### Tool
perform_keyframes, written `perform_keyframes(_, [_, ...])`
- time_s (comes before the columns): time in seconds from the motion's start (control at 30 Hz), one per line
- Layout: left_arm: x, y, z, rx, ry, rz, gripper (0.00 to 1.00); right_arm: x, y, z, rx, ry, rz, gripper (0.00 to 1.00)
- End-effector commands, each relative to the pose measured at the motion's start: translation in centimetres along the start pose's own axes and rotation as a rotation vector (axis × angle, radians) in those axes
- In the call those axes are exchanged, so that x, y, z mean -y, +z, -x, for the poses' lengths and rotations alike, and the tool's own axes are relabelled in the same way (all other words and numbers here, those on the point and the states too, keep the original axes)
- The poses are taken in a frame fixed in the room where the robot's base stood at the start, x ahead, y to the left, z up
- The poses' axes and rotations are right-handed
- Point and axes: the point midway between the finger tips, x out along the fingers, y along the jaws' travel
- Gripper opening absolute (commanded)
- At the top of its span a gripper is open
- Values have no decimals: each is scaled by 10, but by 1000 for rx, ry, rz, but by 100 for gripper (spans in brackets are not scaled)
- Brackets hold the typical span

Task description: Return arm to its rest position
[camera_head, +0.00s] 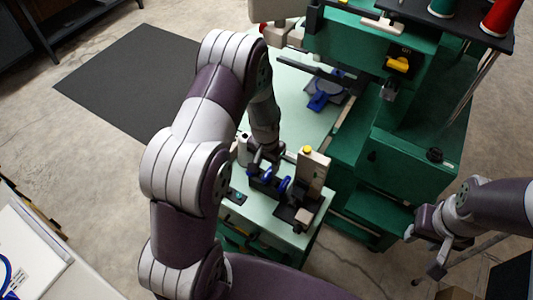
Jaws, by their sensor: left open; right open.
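My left arm (190,165) rises from the bottom, bends over and points down at the small fixture on the pale green worktop. My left gripper (262,162) is open, low over the fixture's blue parts (283,185). Its fingers are small and partly hidden, and I cannot tell whether they touch the fixture. My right gripper (426,252) is at the lower right, open and empty, pointing down beside the green machine's base.
A green machine (415,155) with a pale green worktop (300,110) fills the centre and right. The fixture has a beige upright block (313,172) with a yellow button. Thread spools (502,17) stand at top right. A dark mat (130,80) lies on open floor at left.

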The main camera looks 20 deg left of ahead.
Motion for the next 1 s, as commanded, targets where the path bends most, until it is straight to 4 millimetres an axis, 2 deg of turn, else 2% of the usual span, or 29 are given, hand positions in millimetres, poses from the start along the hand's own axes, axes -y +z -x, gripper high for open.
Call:
perform_keyframes(0.2, [0,0,54,-5,-1,0,50,0,2,-13,0,0,0,41])
perform_keyframes(0.3, [0,0,69,-3,0,0,50,0,2,-15,0,0,0,41])
perform_keyframes(0.43, [0,0,78,-1,0,0,50,0,2,-15,0,0,0,41])
perform_keyframes(0.67, [-1,4,77,3,0,37,50,0,2,-15,0,0,0,41])
perform_keyframes(0.73, [-7,30,78,36,4,86,50,0,2,-14,0,0,0,41])
perform_keyframes(0.9, [-33,100,122,16,-4,153,50,0,2,-15,0,0,0,41])
perform_keyframes(1.0, [-44,127,140,-17,-6,144,50,0,2,-15,0,0,0,41])
